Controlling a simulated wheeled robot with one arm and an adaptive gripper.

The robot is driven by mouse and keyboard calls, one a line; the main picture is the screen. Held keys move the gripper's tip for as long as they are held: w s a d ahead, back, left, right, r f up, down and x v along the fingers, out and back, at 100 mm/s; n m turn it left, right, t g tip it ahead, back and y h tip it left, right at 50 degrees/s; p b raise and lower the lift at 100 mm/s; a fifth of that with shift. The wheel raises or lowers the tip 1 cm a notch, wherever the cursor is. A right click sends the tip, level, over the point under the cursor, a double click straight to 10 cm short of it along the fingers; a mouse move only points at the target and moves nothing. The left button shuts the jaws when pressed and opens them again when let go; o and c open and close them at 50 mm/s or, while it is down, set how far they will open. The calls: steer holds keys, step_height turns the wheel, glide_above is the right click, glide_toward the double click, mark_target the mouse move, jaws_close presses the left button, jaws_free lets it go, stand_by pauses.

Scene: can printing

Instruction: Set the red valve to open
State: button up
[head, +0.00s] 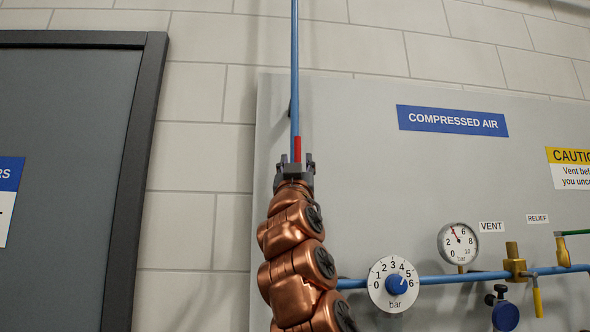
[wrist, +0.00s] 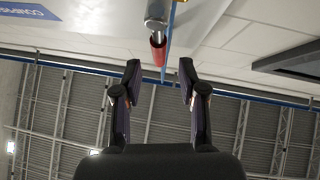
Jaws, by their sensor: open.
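The red valve handle (head: 297,148) shows in the head view as a short upright red strip in line with the vertical blue pipe (head: 294,60). My gripper (head: 296,165) is just below it and hides its lower part. In the wrist view the red handle (wrist: 158,53) extends from a grey metal valve part (wrist: 155,14), with its end near the gap between my fingertips. My gripper (wrist: 160,78) is open, one finger on each side of that gap, and nothing is between the fingers. Contact with the handle cannot be told.
A dark-framed door (head: 70,180) is at left. Wall beside the pipe is clear.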

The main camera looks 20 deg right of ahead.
steer(key=shift+v, duration=1.1)
steer(key=shift+w, duration=0.1)
